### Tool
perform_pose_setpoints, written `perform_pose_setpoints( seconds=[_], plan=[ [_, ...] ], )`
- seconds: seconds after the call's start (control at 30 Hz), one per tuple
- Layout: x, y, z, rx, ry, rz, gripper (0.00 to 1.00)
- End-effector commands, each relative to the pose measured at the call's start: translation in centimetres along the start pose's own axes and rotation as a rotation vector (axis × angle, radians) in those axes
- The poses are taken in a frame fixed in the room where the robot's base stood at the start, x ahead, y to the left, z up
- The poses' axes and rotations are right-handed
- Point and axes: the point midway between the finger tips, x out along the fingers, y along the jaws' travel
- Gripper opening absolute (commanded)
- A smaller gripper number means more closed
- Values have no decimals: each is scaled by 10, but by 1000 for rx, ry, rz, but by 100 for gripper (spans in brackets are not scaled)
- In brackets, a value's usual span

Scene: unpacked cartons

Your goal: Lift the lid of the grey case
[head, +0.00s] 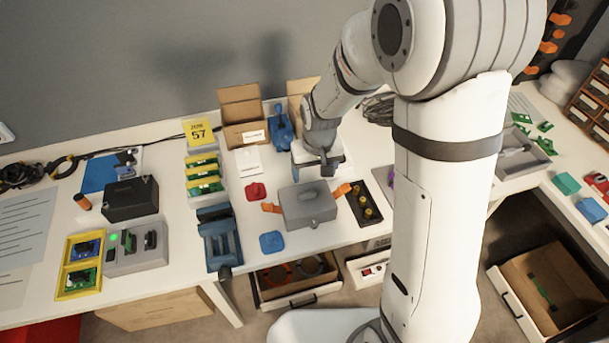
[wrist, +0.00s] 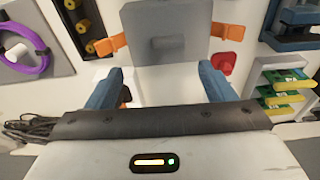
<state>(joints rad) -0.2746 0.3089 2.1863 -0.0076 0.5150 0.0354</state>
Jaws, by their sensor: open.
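The grey case (head: 308,212) stands near the front edge of the bench with its lid (head: 309,195) down. A small raised grip shows on the lid. An orange piece sticks out on each side of the case, left (head: 270,208) and right (head: 342,190). My gripper (head: 320,168) is just behind the case on the wall side, close to it and empty. In the wrist view its two blue fingers (wrist: 160,82) are wide apart, with the grey case (wrist: 170,25) beyond them. I cannot tell the exact gap to the case.
A red piece (head: 256,192) and a blue piece (head: 271,242) lie left of the case. A blue vise (head: 220,240) stands farther left. A dark tray with yellow-topped parts (head: 366,205) is close on the right. Open cardboard boxes (head: 241,112) stand behind.

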Motion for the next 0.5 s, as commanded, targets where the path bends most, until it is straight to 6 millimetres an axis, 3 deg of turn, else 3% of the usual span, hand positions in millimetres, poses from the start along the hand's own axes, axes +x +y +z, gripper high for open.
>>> perform_pose_setpoints(
  seconds=[0.2, 0.5],
  plan=[
    [23, -16, -12, -29, -12, -4, 76],
    [51, -17, -10, -31, -13, -4, 76]
  ],
)
